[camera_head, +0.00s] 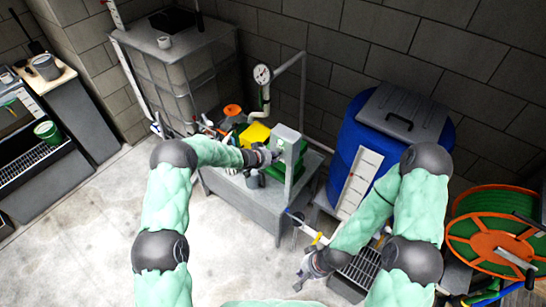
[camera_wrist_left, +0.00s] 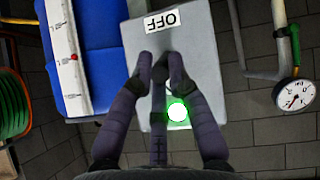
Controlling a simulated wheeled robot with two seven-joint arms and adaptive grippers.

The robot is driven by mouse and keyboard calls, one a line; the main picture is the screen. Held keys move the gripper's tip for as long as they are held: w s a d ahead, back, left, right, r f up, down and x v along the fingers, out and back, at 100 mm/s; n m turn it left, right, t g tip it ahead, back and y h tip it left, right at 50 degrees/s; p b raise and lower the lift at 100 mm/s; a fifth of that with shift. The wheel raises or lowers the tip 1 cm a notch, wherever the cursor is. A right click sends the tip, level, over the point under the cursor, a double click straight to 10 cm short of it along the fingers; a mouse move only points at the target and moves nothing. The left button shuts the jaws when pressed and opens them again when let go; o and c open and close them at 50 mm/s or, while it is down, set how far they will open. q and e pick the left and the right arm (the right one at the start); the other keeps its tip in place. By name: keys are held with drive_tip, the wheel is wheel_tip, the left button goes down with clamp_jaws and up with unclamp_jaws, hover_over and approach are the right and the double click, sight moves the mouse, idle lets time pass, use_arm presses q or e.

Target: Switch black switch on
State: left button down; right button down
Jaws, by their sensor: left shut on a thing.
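A grey switch box (camera_head: 285,133) stands on the grey metal bench. In the left wrist view the box face (camera_wrist_left: 200,60) carries a white label reading OFF (camera_wrist_left: 165,21), which appears upside down, and a glowing green light (camera_wrist_left: 177,111). My left gripper (camera_head: 268,157) is at the front of the box. In the left wrist view its fingers (camera_wrist_left: 161,68) close together over the box face, between the label and the light. The black switch is hidden by the fingers, so its position cannot be told. My right gripper (camera_head: 307,274) hangs low, away from the box, too small to read.
The bench (camera_head: 240,200) also holds a yellow item (camera_head: 255,135) and pipes with a gauge (camera_head: 262,75). A blue barrel (camera_head: 350,140) stands to the right, with an orange and green hose reel (camera_head: 490,225) beyond it. The floor at the front left is clear.

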use_arm(q)
drive_tip(key=shift+w+a+r, duration=0.25)
drive_tip(key=shift+w+r, duration=0.1)
drive_tip(key=shift+w, duration=0.05)
drive_tip(key=c, duration=1.3)
unclamp_jaws()
drive_tip(key=shift+o, duration=0.2)
drive_tip(key=shift+f, duration=0.15)
drive_tip(key=shift+s+d+f, duration=0.1)
drive_tip(key=shift+s, duration=0.15)
drive_tip(key=v, duration=1.2)
drive_tip(key=shift+f, duration=0.1)
